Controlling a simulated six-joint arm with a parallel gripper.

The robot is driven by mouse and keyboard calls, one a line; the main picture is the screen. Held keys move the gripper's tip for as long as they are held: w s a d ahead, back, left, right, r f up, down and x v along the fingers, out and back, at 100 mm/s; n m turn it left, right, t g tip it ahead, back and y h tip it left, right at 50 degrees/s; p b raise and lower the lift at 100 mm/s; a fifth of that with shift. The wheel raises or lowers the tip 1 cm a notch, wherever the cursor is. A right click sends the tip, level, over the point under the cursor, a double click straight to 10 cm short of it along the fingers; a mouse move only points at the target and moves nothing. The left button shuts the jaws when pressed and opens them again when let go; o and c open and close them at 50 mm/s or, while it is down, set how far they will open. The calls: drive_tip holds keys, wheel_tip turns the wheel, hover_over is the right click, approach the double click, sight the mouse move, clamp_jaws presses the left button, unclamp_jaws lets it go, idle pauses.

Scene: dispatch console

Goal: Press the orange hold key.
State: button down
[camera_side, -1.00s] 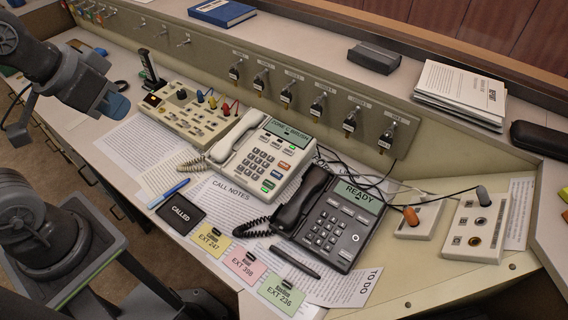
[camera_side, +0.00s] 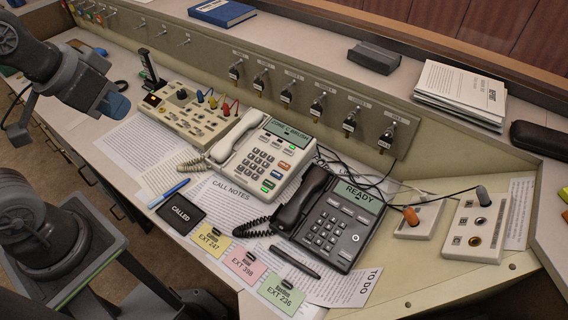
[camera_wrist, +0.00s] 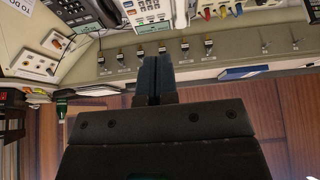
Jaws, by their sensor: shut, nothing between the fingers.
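The cream desk phone (camera_side: 262,158) stands on the console, with its handset on the left and a lit display. An orange key (camera_side: 277,174) sits among the coloured keys at the lower right of its keypad. My gripper (camera_side: 117,106) is at the left, above the desk and well apart from the phone. In the wrist view my gripper (camera_wrist: 155,62) has its dark fingers together and empty, pointing toward the console's key-switch panel.
A dark phone (camera_side: 334,226) stands right of the cream one. A switch box with coloured plugs (camera_side: 190,110) is to its left. Note cards (camera_side: 245,265), a pen (camera_side: 295,262) and paper lie in front. Key switches line the raised panel (camera_side: 300,92) behind.

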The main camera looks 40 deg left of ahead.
drive_tip(key=w+d+f+m+t, duration=0.1)
drive_tip(key=w+f+m, duration=0.15)
drive_tip(key=w, duration=0.65)
drive_tip(key=m+t+h, duration=0.3)
drive_tip(key=m+h, duration=0.1)
drive_tip(key=m, duration=0.8)
hover_over(284, 165)
drive_tip(key=s, duration=0.2)
wheel_tip(284, 165, down, 17)
drive_tip(key=shift+s+d+r, duration=0.1)
drive_tip(key=shift+s+d, duration=0.1)
drive_tip(key=shift+w+f, duration=0.25)
drive_tip(key=shift+f, duration=1.2)
drive_tip(key=shift+w+f, duration=0.2)
drive_tip(key=shift+f, duration=1.25)
drive_tip(key=shift+w+f, duration=0.25)
drive_tip(key=shift+f, duration=1.2)
drive_tip(key=shift+f, duration=0.15)
drive_tip(key=shift+w+f, duration=0.1)
drive_tip(key=shift+f, duration=0.15)
